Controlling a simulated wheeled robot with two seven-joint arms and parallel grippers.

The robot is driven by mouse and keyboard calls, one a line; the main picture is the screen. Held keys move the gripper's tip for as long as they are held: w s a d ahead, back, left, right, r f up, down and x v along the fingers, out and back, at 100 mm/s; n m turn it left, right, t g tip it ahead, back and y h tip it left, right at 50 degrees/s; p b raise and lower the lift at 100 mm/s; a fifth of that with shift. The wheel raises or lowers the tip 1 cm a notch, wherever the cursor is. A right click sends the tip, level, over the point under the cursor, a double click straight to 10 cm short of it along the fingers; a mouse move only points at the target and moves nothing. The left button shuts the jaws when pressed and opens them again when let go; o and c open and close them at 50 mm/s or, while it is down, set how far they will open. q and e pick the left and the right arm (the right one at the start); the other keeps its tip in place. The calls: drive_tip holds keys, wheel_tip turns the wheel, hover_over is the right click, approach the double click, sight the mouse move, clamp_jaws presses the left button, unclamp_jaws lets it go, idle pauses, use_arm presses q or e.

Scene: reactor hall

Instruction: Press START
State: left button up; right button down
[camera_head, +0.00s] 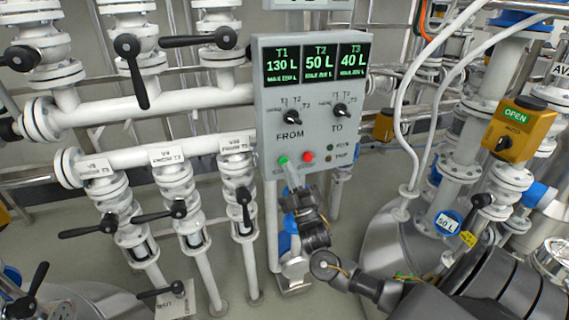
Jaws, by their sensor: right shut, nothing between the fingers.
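The control panel (313,109) is a grey box on a post in the middle of the head view. Its green button (283,160) sits at the lower left of the panel face, with a red button (308,156) to its right. My right gripper (288,167) is shut and empty, with its tips at or just below the green button. I cannot tell whether the tips touch it. The displays read T1 130 L, T2 50 L and T3 40 L. The FROM knob (291,115) and TO knob (341,110) are above the buttons. My left gripper is out of view.
White pipes with black-handled valves (130,46) fill the left side. A yellow OPEN actuator (515,129) stands at the right above a metal tank (385,235). White hoses (402,120) run close to the panel's right. Grey floor shows below the panel.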

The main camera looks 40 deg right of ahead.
drive_tip(key=shift+w+d, duration=0.2)
drive_tip(key=shift+w, duration=0.2)
idle(0.5)
drive_tip(key=shift+s, duration=0.1)
drive_tip(key=shift+s+a+p, duration=0.35)
drive_tip(key=shift+s, duration=0.4)
drive_tip(key=shift+s+a+p, duration=0.3)
drive_tip(key=shift+s+p, duration=0.15)
drive_tip(key=shift+s, duration=0.35)
drive_tip(key=shift+s+a+p, duration=0.25)
drive_tip(key=shift+s+p, duration=0.15)
drive_tip(key=shift+s, duration=0.35)
drive_tip(key=shift+s+a+p, duration=0.3)
drive_tip(key=shift+s+p, duration=0.15)
drive_tip(key=shift+s, duration=0.35)
